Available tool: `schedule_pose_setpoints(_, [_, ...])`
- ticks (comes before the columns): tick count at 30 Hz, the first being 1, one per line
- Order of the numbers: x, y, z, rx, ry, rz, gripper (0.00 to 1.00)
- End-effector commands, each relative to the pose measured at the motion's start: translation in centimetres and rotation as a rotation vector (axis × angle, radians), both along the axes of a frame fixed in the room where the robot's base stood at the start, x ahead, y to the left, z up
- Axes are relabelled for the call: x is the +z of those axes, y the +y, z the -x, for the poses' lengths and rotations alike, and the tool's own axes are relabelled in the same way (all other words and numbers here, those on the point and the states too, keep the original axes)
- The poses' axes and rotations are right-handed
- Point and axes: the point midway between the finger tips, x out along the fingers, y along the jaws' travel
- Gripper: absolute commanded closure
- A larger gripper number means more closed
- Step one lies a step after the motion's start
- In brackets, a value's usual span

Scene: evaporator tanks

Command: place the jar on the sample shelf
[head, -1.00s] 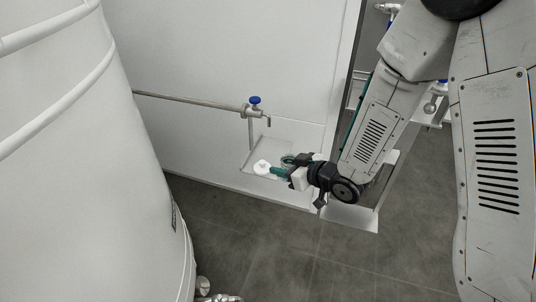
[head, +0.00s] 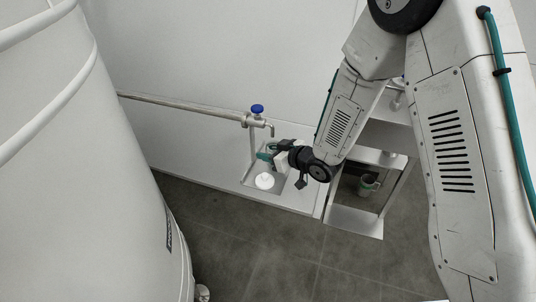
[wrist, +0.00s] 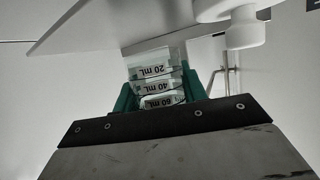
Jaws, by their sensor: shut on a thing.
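The clear glass jar (wrist: 152,73) has volume marks of 20, 40 and 60 mL, which read upside down in the wrist view. My gripper (wrist: 155,92) is shut on it, with a green finger on each side. In the head view my gripper (head: 268,153) is just below the tap outlet and above the small ledge (head: 250,181); the jar is small and partly hidden there. A shelf unit (head: 352,222) with several levels stands to the right, partly behind my arm. I cannot tell which surface is the sample shelf.
A white knobbed lid (head: 264,181) lies on the ledge; it also shows in the wrist view (wrist: 243,28). A blue-handled valve (head: 257,109) on a pipe is close above. A green cup (head: 367,186) stands in the shelf unit. A large tank (head: 80,180) fills the left.

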Motion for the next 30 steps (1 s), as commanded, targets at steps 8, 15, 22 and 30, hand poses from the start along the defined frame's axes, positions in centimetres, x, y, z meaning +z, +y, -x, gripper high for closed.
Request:
schedule_pose_setpoints(8, [-2.0,-0.2,-0.1,-0.003,-0.002,-0.001,0.86])
schedule_pose_setpoints(15, [-2.3,-0.3,-0.1,-0.003,-0.002,-0.001,0.55])
schedule_pose_setpoints(22, [-2.3,-0.3,-0.1,-0.003,-0.002,-0.001,0.36])
schedule_pose_setpoints(30, [-1.6,-0.9,0.4,-0.005,-0.002,-0.001,0.36])
